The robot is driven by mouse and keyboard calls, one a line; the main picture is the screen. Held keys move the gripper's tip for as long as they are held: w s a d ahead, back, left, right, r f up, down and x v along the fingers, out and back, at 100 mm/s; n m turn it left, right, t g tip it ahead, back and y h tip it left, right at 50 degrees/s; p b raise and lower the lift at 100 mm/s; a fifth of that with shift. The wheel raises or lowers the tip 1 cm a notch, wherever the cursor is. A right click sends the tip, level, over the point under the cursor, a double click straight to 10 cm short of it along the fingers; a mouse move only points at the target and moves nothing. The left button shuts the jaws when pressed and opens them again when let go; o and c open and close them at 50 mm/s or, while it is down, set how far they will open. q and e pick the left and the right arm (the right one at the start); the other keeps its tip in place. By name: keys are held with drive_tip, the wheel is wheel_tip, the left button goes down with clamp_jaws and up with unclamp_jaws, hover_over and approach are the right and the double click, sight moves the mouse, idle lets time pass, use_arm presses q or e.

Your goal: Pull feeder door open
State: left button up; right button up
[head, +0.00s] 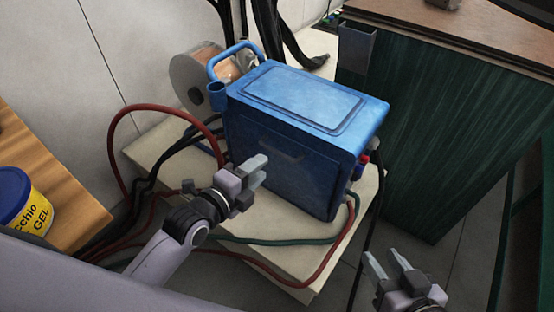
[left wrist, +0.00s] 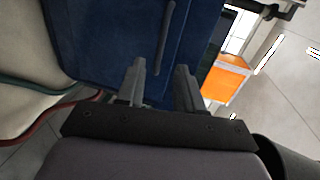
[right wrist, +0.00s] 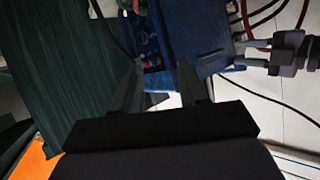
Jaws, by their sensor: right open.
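The blue wire feeder (head: 305,100) stands on a pale board. Its door (head: 300,165) is the broad side panel facing me, and it looks shut and flush with the box. A bar handle (head: 281,150) sits on the upper part of the door; it also shows in the left wrist view (left wrist: 165,38). My left gripper (head: 258,172) is in front of the door, just left of and below the handle, with its fingers parted and nothing between them. In the left wrist view the handle lies beyond the fingertips. My right gripper (head: 388,264) is open and empty, low right of the feeder.
Red and green hoses (head: 300,242) loop around the feeder's base. A wire spool (head: 195,78) stands behind it. A dark green cabinet (head: 450,120) is close on the right. A wooden bench with a yellow tub (head: 35,208) is at the left.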

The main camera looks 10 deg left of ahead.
use_arm(q)
drive_tip(key=b+x, duration=0.2)
drive_tip(key=x, duration=0.5)
drive_tip(key=shift+w, duration=0.2)
use_arm(e)
drive_tip(key=shift+w+a+f+y, duration=0.2)
drive_tip(key=shift+a+y, duration=0.1)
drive_tip(key=shift+a, duration=0.25)
drive_tip(key=shift+w+a+f+y, duration=0.15)
drive_tip(key=shift+a+y, duration=0.15)
drive_tip(key=shift+a, duration=0.2)
use_arm(q)
clamp_jaws()
